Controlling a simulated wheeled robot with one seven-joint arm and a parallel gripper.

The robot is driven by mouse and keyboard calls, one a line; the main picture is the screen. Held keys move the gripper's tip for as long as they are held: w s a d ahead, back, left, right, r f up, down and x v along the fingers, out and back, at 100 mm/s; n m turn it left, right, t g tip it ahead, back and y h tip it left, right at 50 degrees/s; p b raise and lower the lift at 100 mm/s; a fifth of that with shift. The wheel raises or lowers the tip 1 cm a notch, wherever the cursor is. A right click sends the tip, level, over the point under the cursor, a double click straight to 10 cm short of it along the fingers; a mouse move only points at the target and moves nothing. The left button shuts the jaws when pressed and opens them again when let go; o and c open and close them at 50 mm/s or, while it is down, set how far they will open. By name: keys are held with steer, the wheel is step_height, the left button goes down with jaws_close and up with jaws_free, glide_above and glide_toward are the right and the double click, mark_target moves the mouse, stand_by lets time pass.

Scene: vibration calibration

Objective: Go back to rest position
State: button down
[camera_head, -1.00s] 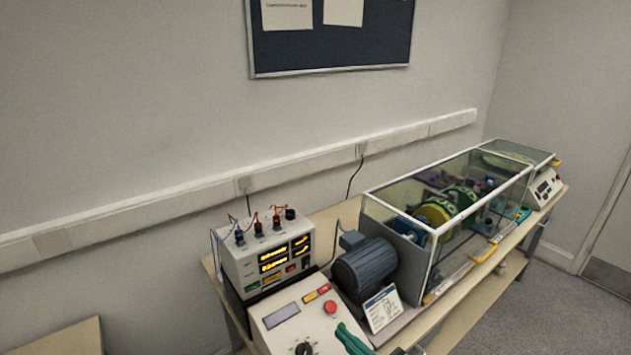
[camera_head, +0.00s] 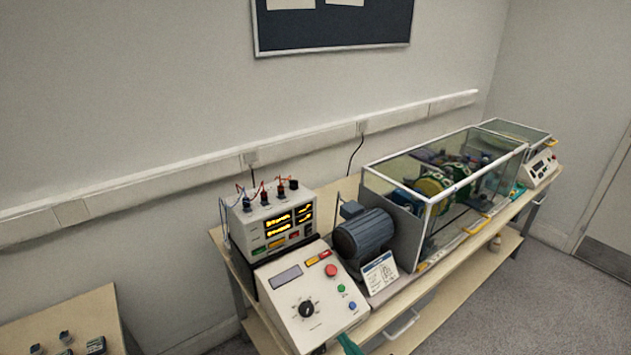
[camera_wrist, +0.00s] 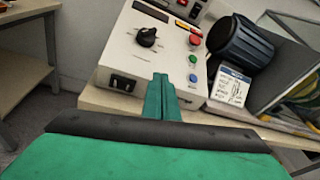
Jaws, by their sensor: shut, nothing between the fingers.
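My gripper (camera_wrist: 161,98) is green and shows in the wrist view with its two fingers together and nothing between them. The fingers point at the lower front of the white control panel (camera_wrist: 130,60), and I cannot tell whether they touch it. In the head view only a green tip of my gripper (camera_head: 348,344) shows at the bottom edge, in front of the control panel (camera_head: 290,320). The panel has a black knob (camera_head: 306,309), a red button (camera_head: 330,270), and green and blue buttons.
A grey motor (camera_head: 365,238) and a label card (camera_head: 380,272) stand right of the panel. A glass-cased rig (camera_head: 420,200) extends along the bench to the right. A meter unit (camera_head: 270,225) with cables stands behind. Another table (camera_head: 65,315) is at lower left. Grey floor (camera_head: 500,290) lies open at right.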

steer(key=s+a+f+n+h, duration=0.1)
steer(key=s+f+n+h, duration=0.2)
steer(key=s+f+n, duration=0.4)
steer(key=s+a+f+n+h, duration=0.1)
steer(key=s+f+n+h, duration=0.3)
steer(key=s, duration=0.6)
steer(key=s+a+r+n, duration=0.3)
steer(key=s+r+n, duration=0.1)
steer(key=s+n, duration=0.4)
steer(key=s+a+r+n+t, duration=0.1)
steer(key=s+a+r+n, duration=0.1)
steer(key=s+r+n, duration=0.3)
steer(key=s+n, duration=0.3)
steer(key=s, duration=0.2)
steer(key=shift+s+a, duration=0.35)
steer(key=shift+a, duration=0.05)
steer(key=shift+r, duration=0.1)
